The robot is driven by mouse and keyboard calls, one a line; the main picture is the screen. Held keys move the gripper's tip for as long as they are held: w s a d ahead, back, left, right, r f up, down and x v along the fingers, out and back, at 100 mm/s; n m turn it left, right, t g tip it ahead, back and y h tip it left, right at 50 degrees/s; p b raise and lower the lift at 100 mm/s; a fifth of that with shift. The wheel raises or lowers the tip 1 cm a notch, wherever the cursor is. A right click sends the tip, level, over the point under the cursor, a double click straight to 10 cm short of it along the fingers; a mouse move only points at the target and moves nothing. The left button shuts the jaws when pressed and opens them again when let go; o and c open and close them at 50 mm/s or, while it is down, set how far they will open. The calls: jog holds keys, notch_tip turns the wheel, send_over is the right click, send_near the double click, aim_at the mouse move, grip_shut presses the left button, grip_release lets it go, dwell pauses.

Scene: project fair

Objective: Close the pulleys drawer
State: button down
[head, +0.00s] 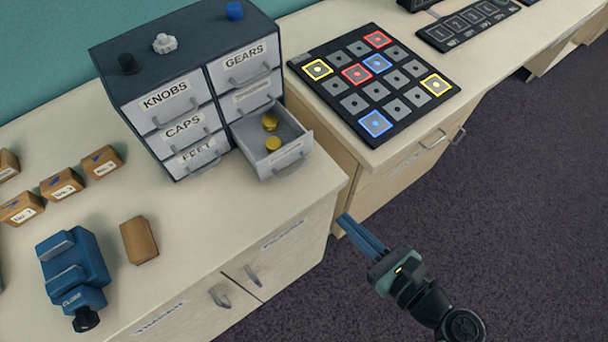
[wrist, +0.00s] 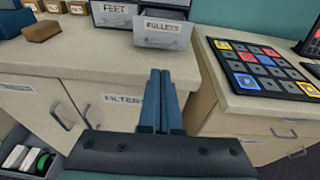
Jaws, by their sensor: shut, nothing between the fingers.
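The pulleys drawer (head: 273,160) is pulled out at the bottom right of a dark drawer cabinet (head: 130,80) on the counter. Yellow round pieces (head: 271,133) lie inside it. In the wrist view the drawer front (wrist: 163,31) faces me, its label reading PULLEYS. My gripper (head: 347,222) is shut and empty. It is in front of the counter edge, below and to the right of the drawer, apart from it. In the wrist view my gripper's fingers (wrist: 159,72) point toward the drawer.
A dark board with coloured squares (head: 333,94) lies on the counter to the right. A blue vise (head: 72,268) and wooden blocks (head: 139,240) are at left. Cupboard handles (head: 219,297) stick out below the counter. The floor (head: 480,200) at right is clear.

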send_near(271, 141)
jog(key=shift+s+d+f+p, duration=0.15)
jog(key=shift+s+d+f, duration=0.15)
jog(key=shift+s+f, duration=0.2)
jog(key=shift+s+d+f+p, duration=0.15)
jog(key=shift+s+d+f, duration=0.2)
jog(key=shift+f, duration=0.25)
jog(key=x, duration=0.3)
jog(key=r+x, duration=0.1)
jog(key=x, duration=0.3)
jog(key=r+b+x, duration=0.1)
jog(key=x, duration=0.3)
jog(key=shift+w+a+r, duration=0.1)
jog(key=shift+w+r, duration=0.1)
jog(key=shift+w+a+r, duration=0.1)
jog(key=shift+w+a, duration=0.05)
jog(key=shift+w, duration=0.05)
jog(key=shift+r, duration=0.2)
